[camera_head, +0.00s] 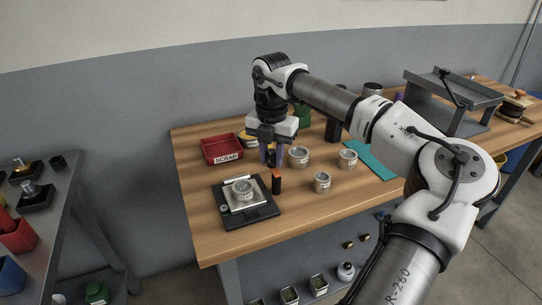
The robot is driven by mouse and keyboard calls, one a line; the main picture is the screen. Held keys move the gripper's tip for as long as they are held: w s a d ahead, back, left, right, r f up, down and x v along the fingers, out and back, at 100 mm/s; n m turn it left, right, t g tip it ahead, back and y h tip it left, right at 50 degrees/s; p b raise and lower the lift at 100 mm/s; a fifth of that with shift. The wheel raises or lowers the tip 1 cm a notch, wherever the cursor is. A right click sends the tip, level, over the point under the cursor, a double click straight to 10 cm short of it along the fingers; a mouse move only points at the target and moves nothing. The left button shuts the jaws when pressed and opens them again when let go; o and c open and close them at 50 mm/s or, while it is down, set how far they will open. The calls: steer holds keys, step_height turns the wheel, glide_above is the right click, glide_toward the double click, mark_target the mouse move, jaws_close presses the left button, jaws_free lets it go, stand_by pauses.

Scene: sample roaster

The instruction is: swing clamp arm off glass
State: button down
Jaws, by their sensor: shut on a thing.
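A black fixture base (262,214) stands on the wooden bench, with a light metal plate on it. A round glass disc or dish (243,190) sits on the plate. An upright black handle with an orange band (277,184), seemingly that of the clamp arm, stands at the fixture's back right corner. It appears to the right of the glass rather than across it. My gripper (271,162) points down just above and behind this handle. Its fingers look shut on the handle's top, but the contact is small and partly hidden.
A red scrap bin (222,149) stands behind the fixture. Several labelled tins, one of them at front right (322,182), stand right of my gripper. A teal mat (371,160) lies further right. The bench's front strip is clear. A grey side table (62,190) stands apart on the left.

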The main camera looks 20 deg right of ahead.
mark_target(272, 151)
stand_by(0.3)
steer(key=c, duration=1.2)
jaws_free()
steer(key=shift+o, duration=0.2)
step_height(272, 151, up, 14)
steer(key=shift+f, duration=0.1)
